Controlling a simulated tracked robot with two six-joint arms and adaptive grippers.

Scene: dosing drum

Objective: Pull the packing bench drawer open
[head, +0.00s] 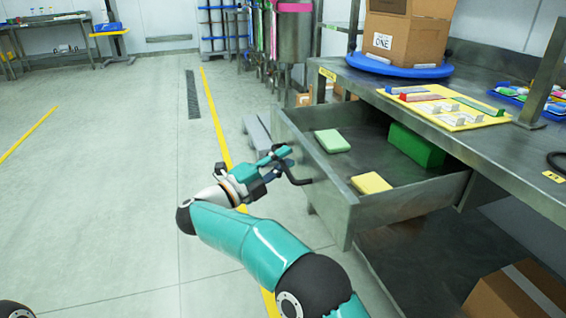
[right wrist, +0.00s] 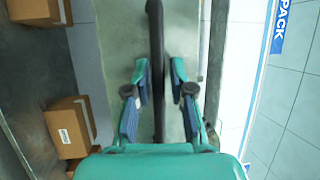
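The packing bench drawer (head: 395,207) is a grey metal box that stands pulled well out from under the bench (head: 520,165). Its dark bar handle (head: 296,172) is on the front panel and also shows in the right wrist view (right wrist: 157,65). My right gripper (head: 284,158) is at the handle. In the right wrist view its fingers (right wrist: 160,88) are apart, one on each side of the bar, with a visible gap at the right finger. My left gripper is not in view.
The drawer holds a light green block (head: 332,141), a yellow block (head: 371,183) and a larger green box (head: 416,146). A carton (head: 408,35) stands on a blue turntable (head: 400,68) on the bench. The floor to the left is clear.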

